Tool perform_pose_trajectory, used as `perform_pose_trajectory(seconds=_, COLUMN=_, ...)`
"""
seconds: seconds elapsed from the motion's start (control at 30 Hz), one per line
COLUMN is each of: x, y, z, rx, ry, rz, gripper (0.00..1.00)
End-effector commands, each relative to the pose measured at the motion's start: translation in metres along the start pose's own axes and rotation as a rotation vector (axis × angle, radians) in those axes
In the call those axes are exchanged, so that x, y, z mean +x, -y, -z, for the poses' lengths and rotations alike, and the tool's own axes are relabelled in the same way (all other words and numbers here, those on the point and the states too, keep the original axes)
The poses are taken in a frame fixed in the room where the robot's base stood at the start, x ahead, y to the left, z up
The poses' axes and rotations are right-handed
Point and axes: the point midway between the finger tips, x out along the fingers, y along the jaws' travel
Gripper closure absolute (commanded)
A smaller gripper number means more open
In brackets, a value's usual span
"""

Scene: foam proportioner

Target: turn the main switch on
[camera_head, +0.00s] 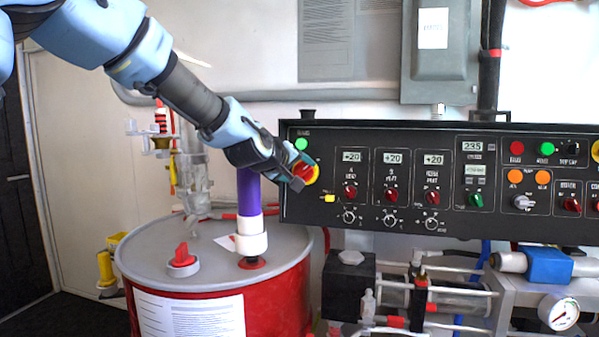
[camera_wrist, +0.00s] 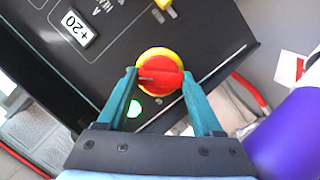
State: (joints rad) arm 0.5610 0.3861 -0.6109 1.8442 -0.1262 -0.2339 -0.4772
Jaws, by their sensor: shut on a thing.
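The main switch is a red rotary knob on a yellow round plate at the left end of the black control panel. In the head view the main switch (camera_head: 312,174) is partly covered by my gripper (camera_head: 297,180). In the wrist view the main switch (camera_wrist: 160,72) sits between the two teal fingers of my gripper (camera_wrist: 161,80). The fingers are shut on the red knob, one on each side. The knob's raised grip bar lies across the line between the fingertips. A green lamp (camera_head: 301,144) glows just above the switch.
The black control panel (camera_head: 330,215) carries several smaller red knobs and displays to the right. A red drum (camera_head: 285,300) with a grey lid and a purple tube (camera_head: 249,190) stands below my arm. The purple tube (camera_wrist: 290,135) is close to my gripper in the wrist view.

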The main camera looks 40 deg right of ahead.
Motion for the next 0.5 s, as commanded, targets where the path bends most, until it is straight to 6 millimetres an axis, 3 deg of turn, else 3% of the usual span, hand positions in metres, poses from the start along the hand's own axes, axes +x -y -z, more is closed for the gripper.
perform_pose_trajectory(seconds=0.1, x=0.0002, y=0.0011, z=-0.0011, rx=0.002, ry=0.003, rz=0.002, gripper=0.88)
perform_pose_trajectory(seconds=0.13, x=0.0002, y=0.0011, z=-0.0011, rx=0.003, ry=0.003, rz=0.002, gripper=0.31)
perform_pose_trajectory(seconds=0.4, x=0.0001, y=0.0005, z=-0.0006, rx=0.001, ry=0.001, rz=0.000, gripper=0.03)
perform_pose_trajectory(seconds=0.5, x=0.0001, y=0.0003, z=-0.0005, rx=0.001, ry=0.001, rz=0.000, gripper=0.03)
